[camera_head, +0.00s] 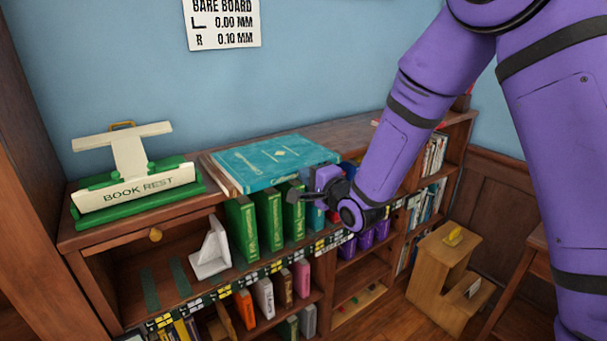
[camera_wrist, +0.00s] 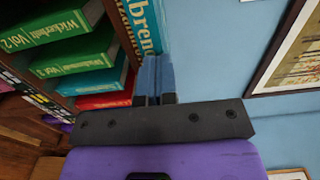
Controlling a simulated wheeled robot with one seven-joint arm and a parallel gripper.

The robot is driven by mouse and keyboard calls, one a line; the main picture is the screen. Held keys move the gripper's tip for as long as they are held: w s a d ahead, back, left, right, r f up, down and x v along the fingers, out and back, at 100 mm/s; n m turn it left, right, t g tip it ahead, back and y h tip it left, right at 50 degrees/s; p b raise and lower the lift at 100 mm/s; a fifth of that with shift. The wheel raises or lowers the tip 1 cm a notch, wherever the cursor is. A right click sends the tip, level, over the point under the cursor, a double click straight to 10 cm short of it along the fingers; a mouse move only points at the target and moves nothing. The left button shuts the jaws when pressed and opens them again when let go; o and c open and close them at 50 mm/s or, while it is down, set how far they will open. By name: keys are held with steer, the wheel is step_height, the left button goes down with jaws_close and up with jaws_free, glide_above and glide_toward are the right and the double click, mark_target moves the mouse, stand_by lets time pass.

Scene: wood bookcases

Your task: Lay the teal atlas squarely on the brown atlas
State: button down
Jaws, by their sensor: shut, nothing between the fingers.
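The teal atlas (camera_head: 280,160) lies flat on top of the bookcase, over the brown atlas (camera_head: 222,179). A strip of the brown atlas shows along the teal one's left side; most of it is hidden. In the wrist view the lettered spines of the teal atlas (camera_wrist: 147,25) and the brown atlas (camera_wrist: 128,30) lie one against the other. My gripper (camera_head: 308,178) is at the atlases' front right edge. In the wrist view its fingers (camera_wrist: 155,80) are shut and empty, close to the teal spine; I cannot tell whether they touch it.
A green and white book rest (camera_head: 140,190) stands left of the atlases on the bookcase top (camera_head: 130,232). A wooden step stool (camera_head: 440,270) stands on the floor at right.

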mark_target(297, 166)
steer(key=shift+w+a, duration=0.1)
steer(key=shift+w, duration=0.05)
steer(key=x, duration=0.4)
steer(key=shift+w+a, duration=0.15)
steer(key=shift+w, duration=0.05)
steer(key=shift+s, duration=0.1)
stand_by(0.4)
